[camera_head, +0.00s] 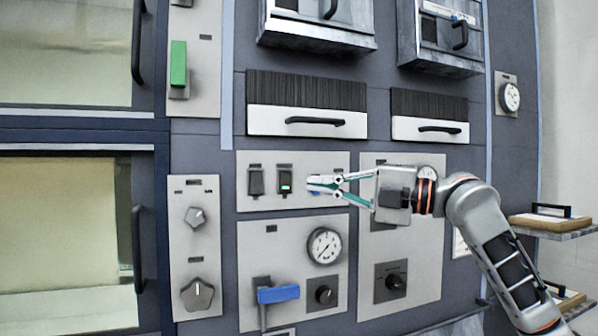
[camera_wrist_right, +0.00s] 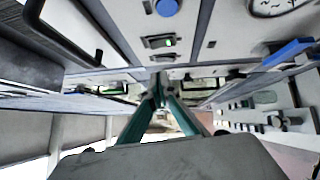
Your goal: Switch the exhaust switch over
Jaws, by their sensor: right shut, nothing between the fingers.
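A light panel (camera_head: 225,190) in the head view carries two dark rocker switches. The left rocker (camera_head: 256,181) shows no lit lamp. I cannot tell if the tips touch the panel. In the right wrist view the fingers (camera_wrist_right: 160,84) meet at their tips. My left gripper is out of view.
Below the rocker panel are a round gauge (camera_head: 324,245), a blue-handled lever (camera_head: 278,294) and a black knob (camera_head: 325,294). Two rotary knobs sit to the left. Brush-fronted drawers with a handle (camera_head: 315,121) are above. Shelves (camera_head: 552,224) stand at the right.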

